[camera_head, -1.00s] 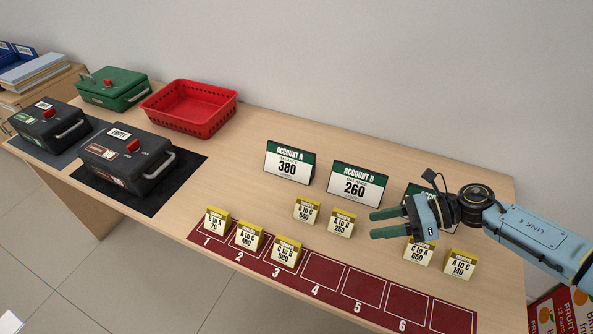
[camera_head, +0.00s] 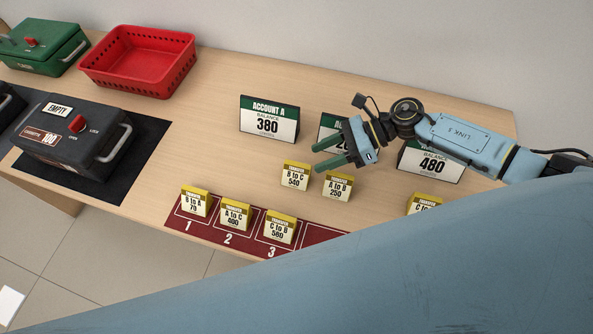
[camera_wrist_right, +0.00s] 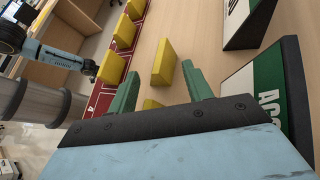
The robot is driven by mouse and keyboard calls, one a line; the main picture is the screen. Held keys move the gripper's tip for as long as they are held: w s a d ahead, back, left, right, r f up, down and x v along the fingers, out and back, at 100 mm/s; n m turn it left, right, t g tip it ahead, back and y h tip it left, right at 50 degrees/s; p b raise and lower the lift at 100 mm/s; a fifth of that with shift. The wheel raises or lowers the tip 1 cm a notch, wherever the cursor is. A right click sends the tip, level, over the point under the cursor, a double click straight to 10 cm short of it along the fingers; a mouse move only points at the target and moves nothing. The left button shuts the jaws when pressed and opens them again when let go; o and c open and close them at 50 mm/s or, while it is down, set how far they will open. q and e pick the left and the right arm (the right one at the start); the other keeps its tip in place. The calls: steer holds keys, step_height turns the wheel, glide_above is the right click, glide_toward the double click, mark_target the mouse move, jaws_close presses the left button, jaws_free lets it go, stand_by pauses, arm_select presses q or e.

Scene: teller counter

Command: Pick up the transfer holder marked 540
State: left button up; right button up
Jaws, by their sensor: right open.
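The transfer holder marked 540 (camera_head: 295,177), a small yellow and cream block reading B to C, stands on the bare wood counter in front of the Account A card. The holder marked 250 (camera_head: 337,187) stands just right of it. My right gripper (camera_head: 318,156) is open and empty, above and behind these two, fingers pointing left. In the right wrist view, the 540 holder (camera_wrist_right: 163,63) appears upright beyond the fingertips; the 250 holder (camera_wrist_right: 152,104) shows partly between the fingers. My left gripper seems to show small at the left there (camera_wrist_right: 88,67), its jaws unclear.
Account cards (camera_head: 268,120) stand behind. Holders marked 70 (camera_head: 195,201), 400 (camera_head: 235,214) and 580 (camera_head: 280,227) stand on the numbered red strip (camera_head: 255,243). A red basket (camera_head: 137,90) and cash boxes (camera_head: 75,140) are left. My own blue arm link hides the lower right.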

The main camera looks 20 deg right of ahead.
mark_target(305, 162)
steer(key=x, duration=0.5)
steer(key=shift+a+f, duration=0.1)
steer(key=shift+a, duration=0.05)
steer(key=shift+c, duration=0.2)
jaws_close()
